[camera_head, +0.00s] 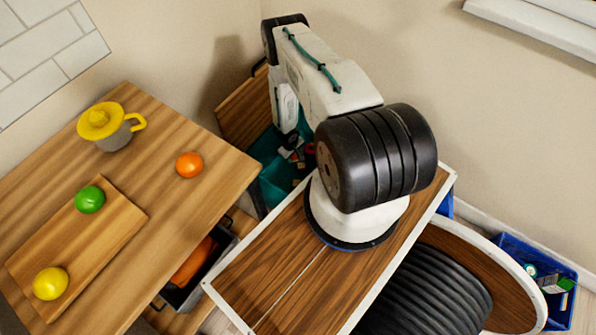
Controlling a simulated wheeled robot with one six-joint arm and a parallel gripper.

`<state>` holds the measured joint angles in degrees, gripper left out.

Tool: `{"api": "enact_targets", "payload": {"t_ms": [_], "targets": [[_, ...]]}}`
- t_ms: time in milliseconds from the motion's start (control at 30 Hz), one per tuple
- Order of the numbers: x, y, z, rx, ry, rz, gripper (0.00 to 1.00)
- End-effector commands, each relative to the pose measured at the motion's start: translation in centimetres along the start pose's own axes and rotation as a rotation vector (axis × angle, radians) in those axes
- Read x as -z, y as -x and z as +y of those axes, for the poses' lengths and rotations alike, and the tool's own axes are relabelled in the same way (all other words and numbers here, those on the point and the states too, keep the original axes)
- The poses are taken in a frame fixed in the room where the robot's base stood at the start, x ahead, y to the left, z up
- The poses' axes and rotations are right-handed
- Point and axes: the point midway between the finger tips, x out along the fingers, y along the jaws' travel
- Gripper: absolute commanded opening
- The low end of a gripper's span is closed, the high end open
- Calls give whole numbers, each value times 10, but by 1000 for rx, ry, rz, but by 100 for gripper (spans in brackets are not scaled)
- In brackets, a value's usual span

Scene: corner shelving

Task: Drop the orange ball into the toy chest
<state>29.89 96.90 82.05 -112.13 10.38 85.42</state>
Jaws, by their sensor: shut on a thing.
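An orange ball (189,164) sits on the wooden table at the left, near its right edge and apart from my gripper. Whether it is a toy or a fruit I cannot tell. A teal open-topped box (275,185) with a raised brown wooden panel (243,106) behind it stands in the corner; it may be the toy chest. My gripper (289,144) points down over this box, small and dark, partly hidden by my arm. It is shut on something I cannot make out. Small white, red and dark things lie around there.
The table (165,130) also holds a yellow-topped grey cup (110,127) and a wooden board (105,235) with a green ball (90,199) and a yellow one (50,283). A dark bin (180,298) holds an orange item. A blue crate (515,250) stands right.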

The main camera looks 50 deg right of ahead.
Motion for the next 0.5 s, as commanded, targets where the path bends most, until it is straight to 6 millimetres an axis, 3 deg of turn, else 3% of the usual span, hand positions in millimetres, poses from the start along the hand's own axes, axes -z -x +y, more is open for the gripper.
{"api": "enact_targets", "payload": {"t_ms": [200, 500], "targets": [[-18, -34, -14, -1, -1, 0, 25], [-19, -83, -23, -2, -2, 1, 25]]}}
